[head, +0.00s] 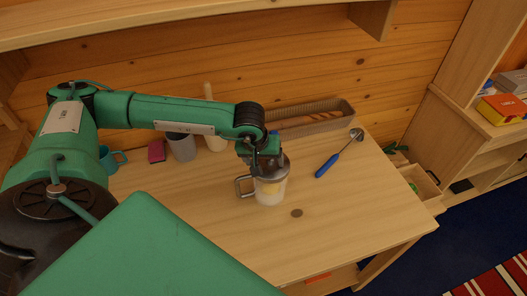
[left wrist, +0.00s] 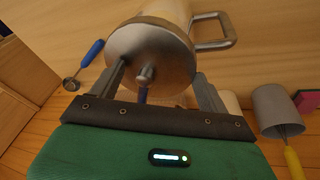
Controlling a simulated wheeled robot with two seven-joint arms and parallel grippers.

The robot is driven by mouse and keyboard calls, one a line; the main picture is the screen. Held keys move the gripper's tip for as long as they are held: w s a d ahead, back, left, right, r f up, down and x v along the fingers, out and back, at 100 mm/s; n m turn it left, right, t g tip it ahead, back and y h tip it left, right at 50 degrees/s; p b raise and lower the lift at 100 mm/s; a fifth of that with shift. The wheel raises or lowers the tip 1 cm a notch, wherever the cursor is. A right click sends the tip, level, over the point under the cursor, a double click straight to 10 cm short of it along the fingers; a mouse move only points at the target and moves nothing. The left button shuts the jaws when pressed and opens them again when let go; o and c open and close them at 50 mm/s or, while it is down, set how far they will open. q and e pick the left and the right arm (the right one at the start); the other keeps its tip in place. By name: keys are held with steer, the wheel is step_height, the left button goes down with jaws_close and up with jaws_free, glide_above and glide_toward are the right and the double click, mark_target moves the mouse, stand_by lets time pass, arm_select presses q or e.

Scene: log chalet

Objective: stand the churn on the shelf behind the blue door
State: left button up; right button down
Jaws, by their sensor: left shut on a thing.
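The churn (head: 271,190) is a pale pot with a side handle, a grey metal lid and something yellow showing on its body. It is upright over the light wooden table (head: 210,215); I cannot tell whether its base touches the top. My left gripper (head: 268,160) comes down on it from above. In the left wrist view the fingers lie at either side of the round lid (left wrist: 150,52), shut on the churn, with the lid's knob between them. No blue door shows in either view. My right gripper is not in view.
A blue-handled ladle (head: 333,160) lies right of the churn. A long tray (head: 310,122) stands at the wall. A grey cup (head: 182,147), a pink block (head: 157,151) and a teal mug (head: 110,159) stand at the back left. Open shelves (head: 485,135) stand at the right.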

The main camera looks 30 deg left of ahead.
arm_select(q)
steer(key=o, duration=2)
steer(key=shift+s, duration=0.1)
